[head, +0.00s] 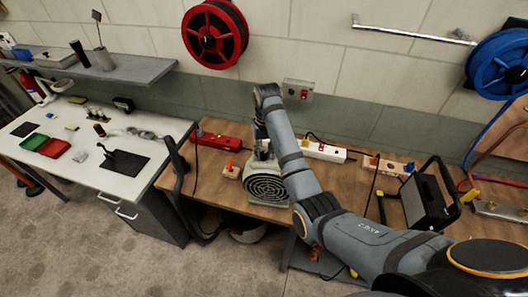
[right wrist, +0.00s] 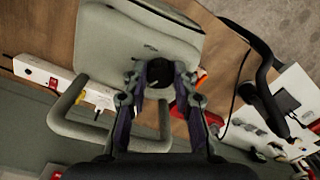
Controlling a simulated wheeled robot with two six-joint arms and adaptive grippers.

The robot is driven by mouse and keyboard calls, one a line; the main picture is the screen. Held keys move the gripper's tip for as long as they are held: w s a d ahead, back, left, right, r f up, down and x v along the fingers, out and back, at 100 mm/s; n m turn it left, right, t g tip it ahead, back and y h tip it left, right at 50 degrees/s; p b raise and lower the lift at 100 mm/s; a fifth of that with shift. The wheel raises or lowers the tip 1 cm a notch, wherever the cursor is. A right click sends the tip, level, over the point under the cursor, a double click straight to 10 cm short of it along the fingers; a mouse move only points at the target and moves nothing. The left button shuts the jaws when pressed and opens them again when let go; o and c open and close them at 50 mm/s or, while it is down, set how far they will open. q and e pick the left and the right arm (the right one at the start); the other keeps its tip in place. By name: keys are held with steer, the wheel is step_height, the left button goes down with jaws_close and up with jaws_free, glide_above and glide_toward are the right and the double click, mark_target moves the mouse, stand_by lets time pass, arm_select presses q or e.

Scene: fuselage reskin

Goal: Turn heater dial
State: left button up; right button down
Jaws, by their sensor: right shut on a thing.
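The heater (head: 268,184) is a pale grey-green unit with a round dark grille, on the wooden bench. In the right wrist view the heater body (right wrist: 125,40) fills the top, with its tube handle (right wrist: 62,118) at the left. The dark round heater dial (right wrist: 160,72) sits on the body, between my right gripper's fingers. My right gripper (right wrist: 163,84) is shut on the dial. In the head view, my right gripper (head: 261,148) is above the back of the heater, and my arm hides part of it and the dial. My left gripper is not in view.
A red power strip (head: 222,141) and a white one (head: 325,151) lie behind the heater. A small block with an orange part (head: 231,170) stands left of it. A dark-framed panel (head: 428,200) stands at the right. A white table (head: 75,180) is at the left.

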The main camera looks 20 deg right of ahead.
steer(key=n, duration=0.6)
steer(key=shift+w+r, duration=0.1)
stand_by(0.5)
steer(key=c, duration=1.5)
jaws_free()
steer(key=shift+o, duration=0.8)
